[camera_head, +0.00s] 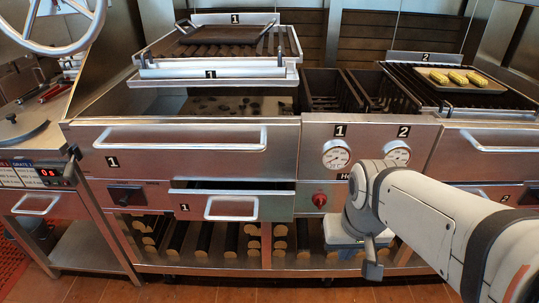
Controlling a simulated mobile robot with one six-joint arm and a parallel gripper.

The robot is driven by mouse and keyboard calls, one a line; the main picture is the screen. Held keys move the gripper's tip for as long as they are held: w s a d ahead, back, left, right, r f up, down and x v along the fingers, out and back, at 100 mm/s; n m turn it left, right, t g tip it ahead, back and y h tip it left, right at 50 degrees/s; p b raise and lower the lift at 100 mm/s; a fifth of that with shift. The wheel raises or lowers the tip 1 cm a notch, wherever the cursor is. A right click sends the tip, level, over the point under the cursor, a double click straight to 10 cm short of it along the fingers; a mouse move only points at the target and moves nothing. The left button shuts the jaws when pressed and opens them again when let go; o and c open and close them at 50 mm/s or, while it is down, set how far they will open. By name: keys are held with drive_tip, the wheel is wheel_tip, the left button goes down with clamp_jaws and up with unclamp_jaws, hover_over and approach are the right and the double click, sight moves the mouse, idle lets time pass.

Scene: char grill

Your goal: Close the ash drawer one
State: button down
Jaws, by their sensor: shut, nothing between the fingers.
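The ash drawer one (274,207) is a small steel drawer marked 1, low in the middle of the grill. It stands pulled out, with a dark gap above its front panel. Its bar handle (231,199) faces me. My gripper (372,270) is a small grey shape at the end of my white arm, to the right of the drawer and lower in the picture. It is apart from the drawer and its handle. It is shut and holds nothing. My arm hides part of the grill's right side.
A wide steel drawer (195,160) with a long handle is above the ash drawer. A red knob (319,199) is just right of it. Stacked logs (205,238) lie on the shelf below. The tiled floor (215,292) in front is clear.

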drive_tip(key=w+d+f+n+t+h+b, duration=0.1)
drive_tip(key=w+d+f+n+t+b, duration=0.1)
drive_tip(key=w+f+n+t+b, duration=0.4)
drive_tip(key=w+d+f+n+t+b, duration=0.2)
drive_tip(key=w+f+n+b, duration=0.2)
drive_tip(key=w+f+b, duration=0.45)
drive_tip(key=w+a+f+n+t+y+b, duration=0.25)
drive_tip(key=a+f+n+y+b, duration=0.45)
drive_tip(key=a+n+y+b, duration=0.75)
drive_tip(key=w+a+p, duration=0.1)
drive_tip(key=w, duration=0.2)
drive_tip(key=w+a+n+p, duration=0.1)
drive_tip(key=w+a, duration=0.1)
drive_tip(key=w, duration=0.1)
drive_tip(key=w+a+n+h+p, duration=0.1)
drive_tip(key=w+p, duration=0.1)
drive_tip(key=w, duration=0.2)
drive_tip(key=shift+a+f+t, duration=0.1)
drive_tip(key=shift+a+t, duration=0.15)
drive_tip(key=shift+a, duration=0.05)
drive_tip(key=shift+w, duration=0.4)
